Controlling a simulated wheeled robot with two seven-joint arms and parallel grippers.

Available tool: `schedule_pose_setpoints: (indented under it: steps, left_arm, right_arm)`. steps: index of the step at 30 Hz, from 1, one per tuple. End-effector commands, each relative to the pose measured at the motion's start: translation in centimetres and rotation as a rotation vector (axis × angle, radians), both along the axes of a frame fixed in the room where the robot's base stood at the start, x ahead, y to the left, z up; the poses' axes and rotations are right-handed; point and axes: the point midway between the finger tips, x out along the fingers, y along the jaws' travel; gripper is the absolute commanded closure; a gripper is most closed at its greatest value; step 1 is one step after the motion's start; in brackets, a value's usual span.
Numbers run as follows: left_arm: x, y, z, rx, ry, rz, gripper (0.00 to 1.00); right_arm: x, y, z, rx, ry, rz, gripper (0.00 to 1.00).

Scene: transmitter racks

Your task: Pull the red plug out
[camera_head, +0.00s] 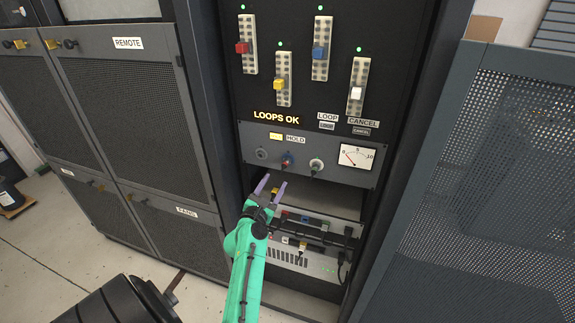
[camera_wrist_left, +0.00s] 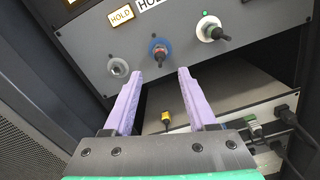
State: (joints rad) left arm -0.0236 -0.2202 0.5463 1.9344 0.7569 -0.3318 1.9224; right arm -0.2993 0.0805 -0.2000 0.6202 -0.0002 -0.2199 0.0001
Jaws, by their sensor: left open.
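My left gripper (camera_head: 271,183) is open and empty, in front of the rack's open bay below the HOLD panel. Its pale purple fingers also show in the wrist view (camera_wrist_left: 159,74), pointing at that panel, with nothing between them. A small red piece (camera_head: 284,215) shows on the lower unit beside the gripper, partly hidden; I cannot tell if it is the plug. The red plug is not clear in the wrist view. My right gripper is not in view.
The HOLD panel (camera_head: 345,178) carries a grey socket (camera_wrist_left: 118,68), a blue-ringed one (camera_wrist_left: 159,52) and a white-ringed one (camera_wrist_left: 210,30). Black plugs with cables (camera_wrist_left: 283,112) sit at right on the lower unit. A red slider handle (camera_head: 243,47) is high above. A mesh door (camera_head: 480,200) stands at right.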

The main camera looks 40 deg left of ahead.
Motion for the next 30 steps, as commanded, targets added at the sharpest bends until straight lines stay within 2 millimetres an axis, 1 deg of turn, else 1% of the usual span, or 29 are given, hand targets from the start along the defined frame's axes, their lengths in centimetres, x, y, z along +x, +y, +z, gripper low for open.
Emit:
schedule_pose_setpoints:
  steps: [5,13,19,24,30]
  left_arm:
    - [1.2,0.4,-0.1,0.0,-0.001,-0.001,0.43]
    - [4.9,1.7,-0.1,0.002,0.0,0.0,0.43]
    - [7.5,2.6,0.0,0.002,0.001,-0.001,0.43]
    - [8.4,2.9,0.1,0.002,0.001,0.0,0.43]
    - [8.5,3.0,0.1,0.001,0.002,-0.001,0.43]
  right_arm:
    - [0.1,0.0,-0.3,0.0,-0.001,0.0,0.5]
    - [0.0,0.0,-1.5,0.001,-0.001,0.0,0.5]
    - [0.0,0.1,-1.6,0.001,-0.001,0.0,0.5]
    - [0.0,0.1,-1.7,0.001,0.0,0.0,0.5]
    - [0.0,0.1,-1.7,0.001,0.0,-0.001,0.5]
